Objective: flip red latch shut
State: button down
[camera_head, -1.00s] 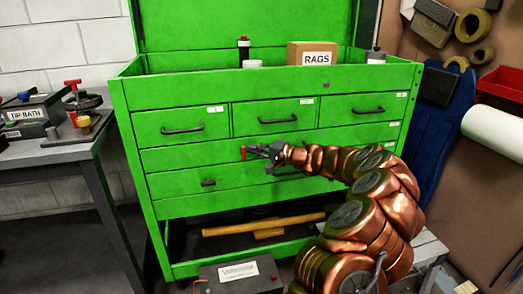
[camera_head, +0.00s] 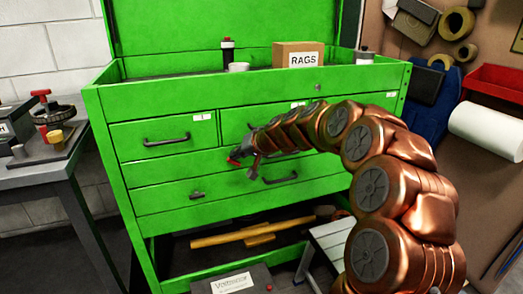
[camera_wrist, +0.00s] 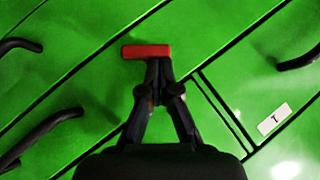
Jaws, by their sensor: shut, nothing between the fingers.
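The red latch (camera_head: 234,157) is on the front of the green tool chest (camera_head: 235,83), near the seams below the top row of drawers. It was upright earlier and now looks tilted. In the wrist view the red latch (camera_wrist: 146,51) is a short bar, lying at an angle to the diagonal drawer seams. My gripper (camera_wrist: 158,66) is shut and empty, with its fingertips right at the latch's lower edge; whether they touch it I cannot tell. In the head view my gripper (camera_head: 243,158) is just right of the latch and partly covers it.
Dark drawer handles (camera_head: 167,140) stick out around the latch. A rags box (camera_head: 298,55) and bottles stand on top of the chest. A bench (camera_head: 52,160) is at left, and a dark box (camera_head: 232,281) sits low in front.

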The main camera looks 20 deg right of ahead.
jog(key=n+h+p, duration=0.1)
jog(key=a+h+p, duration=0.1)
jog(key=h+p, duration=0.1)
jog(key=shift+a+n, duration=0.1)
jog(key=shift+n, duration=0.3)
jog(key=shift+r, duration=0.2)
jog(key=shift+r+p, duration=0.4)
jog(key=shift+r, duration=0.25)
